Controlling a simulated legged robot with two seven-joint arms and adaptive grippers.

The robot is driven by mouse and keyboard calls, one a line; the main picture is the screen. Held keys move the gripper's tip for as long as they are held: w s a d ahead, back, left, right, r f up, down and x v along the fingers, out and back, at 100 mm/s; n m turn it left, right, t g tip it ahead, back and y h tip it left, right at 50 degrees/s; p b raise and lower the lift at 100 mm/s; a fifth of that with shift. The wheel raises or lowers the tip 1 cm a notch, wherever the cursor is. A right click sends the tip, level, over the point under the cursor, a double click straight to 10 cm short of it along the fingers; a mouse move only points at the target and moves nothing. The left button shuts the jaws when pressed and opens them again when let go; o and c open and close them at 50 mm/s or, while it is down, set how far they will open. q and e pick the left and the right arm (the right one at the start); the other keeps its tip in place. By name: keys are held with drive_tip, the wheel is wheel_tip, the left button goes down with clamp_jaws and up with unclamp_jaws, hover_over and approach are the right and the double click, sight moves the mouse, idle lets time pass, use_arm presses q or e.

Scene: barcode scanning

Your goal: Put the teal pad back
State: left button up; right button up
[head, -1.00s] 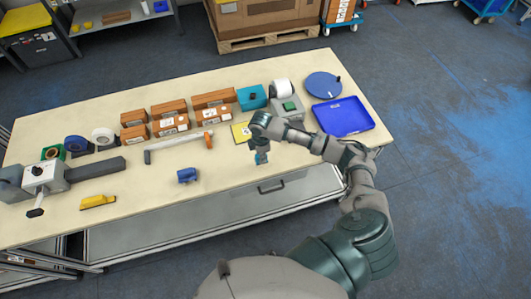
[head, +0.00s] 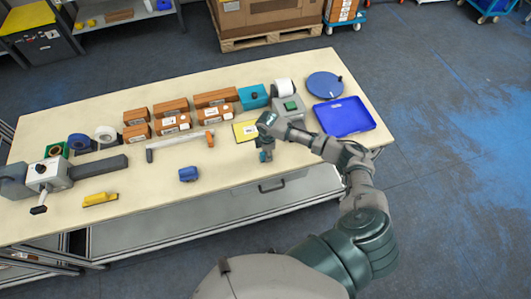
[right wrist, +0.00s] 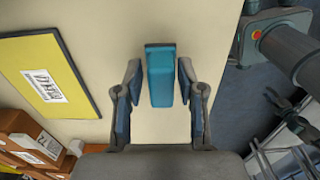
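The teal pad (right wrist: 160,75) is a small upright-looking block in the right wrist view. My right gripper (right wrist: 160,90) has its two fingers on either side of it, with narrow gaps showing between fingers and pad, so it looks open around the pad. In the head view the right gripper (head: 266,154) is low over the front of the table, right of the middle. The pad is hard to make out there. A dark gripper-like shape (right wrist: 286,108) at the right edge of the right wrist view may be my left gripper; its state is unclear.
A yellow labelled panel (head: 246,131) lies just behind the right gripper. A teal box (head: 253,97), a blue tray (head: 343,116) and a blue disc (head: 324,86) stand farther back. A small blue object (head: 188,174) is to the left. The front tabletop between is clear.

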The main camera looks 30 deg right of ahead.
drive_tip(key=shift+d, duration=0.3)
drive_tip(key=shift+a+r, duration=0.2)
drive_tip(key=shift+r, duration=0.2)
use_arm(q)
drive_tip(key=shift+d+f+b, duration=0.5)
drive_tip(key=shift+d+b, duration=0.05)
drive_tip(key=shift+d, duration=0.2)
use_arm(e)
wheel_tip(320, 180, up, 11)
drive_tip(key=shift+r, duration=0.2)
use_arm(q)
drive_tip(key=shift+a, duration=0.15)
use_arm(e)
drive_tip(key=shift+a, duration=0.2)
